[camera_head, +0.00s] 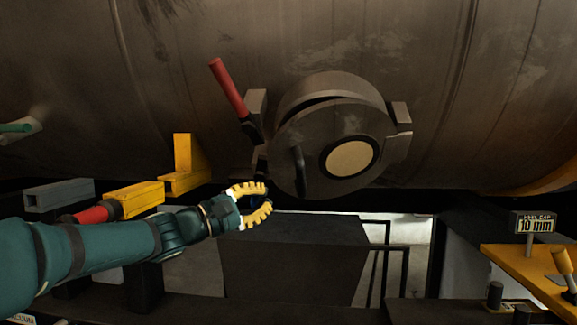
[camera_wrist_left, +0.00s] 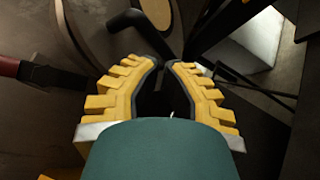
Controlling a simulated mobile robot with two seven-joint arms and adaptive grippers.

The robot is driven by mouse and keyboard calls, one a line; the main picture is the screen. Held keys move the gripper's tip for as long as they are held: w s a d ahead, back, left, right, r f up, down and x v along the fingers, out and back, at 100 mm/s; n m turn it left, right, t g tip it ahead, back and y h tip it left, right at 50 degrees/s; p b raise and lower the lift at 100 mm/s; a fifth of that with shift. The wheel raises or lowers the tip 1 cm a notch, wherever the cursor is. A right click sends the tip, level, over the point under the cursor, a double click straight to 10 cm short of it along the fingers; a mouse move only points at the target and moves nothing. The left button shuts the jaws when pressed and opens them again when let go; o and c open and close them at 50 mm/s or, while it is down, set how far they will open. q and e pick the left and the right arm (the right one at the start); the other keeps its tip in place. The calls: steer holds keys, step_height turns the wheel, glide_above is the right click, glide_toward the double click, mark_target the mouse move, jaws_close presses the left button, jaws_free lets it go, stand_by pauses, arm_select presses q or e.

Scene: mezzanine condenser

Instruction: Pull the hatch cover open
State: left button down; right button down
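The round grey hatch cover (camera_head: 282,135) sits on a short neck of the tank, with a cream disc (camera_head: 349,157) in its middle. A dark crescent shows between cover and neck along the upper edge. A black bar handle (camera_head: 299,170) stands on the cover's left part; in the left wrist view the handle (camera_wrist_left: 128,20) lies just beyond my fingertips. My left gripper (camera_head: 268,197) is below and left of the handle, apart from it in the head view. Its yellow fingers are parted with nothing seen between them. My right gripper is out of view.
A red lever (camera_head: 228,88) sticks up left of the cover. Yellow brackets (camera_head: 183,172) and a grey beam (camera_head: 58,195) are at left. A dark box (camera_head: 293,260) stands below, beside railings (camera_head: 404,270). A yellow table (camera_head: 535,275) with a "10 mm" sign (camera_head: 534,224) is at right.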

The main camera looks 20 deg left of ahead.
arm_select(q)
steer(key=w+a+m+h+p, duration=0.1)
steer(key=w+m+h+p, duration=0.1)
steer(key=m, duration=0.4)
steer(key=m+t+p, duration=0.2)
steer(key=m+p, duration=0.1)
steer(key=m, duration=0.1)
glide_toward(306, 162)
steer(key=shift+h, duration=0.4)
steer(key=x, duration=0.4)
steer(key=shift+w+a, duration=0.15)
steer(key=shift+w, duration=0.05)
steer(key=shift+w+d+r, duration=0.2)
steer(key=shift+w+d, duration=0.2)
steer(key=shift+w, duration=0.05)
steer(key=shift+f, duration=0.1)
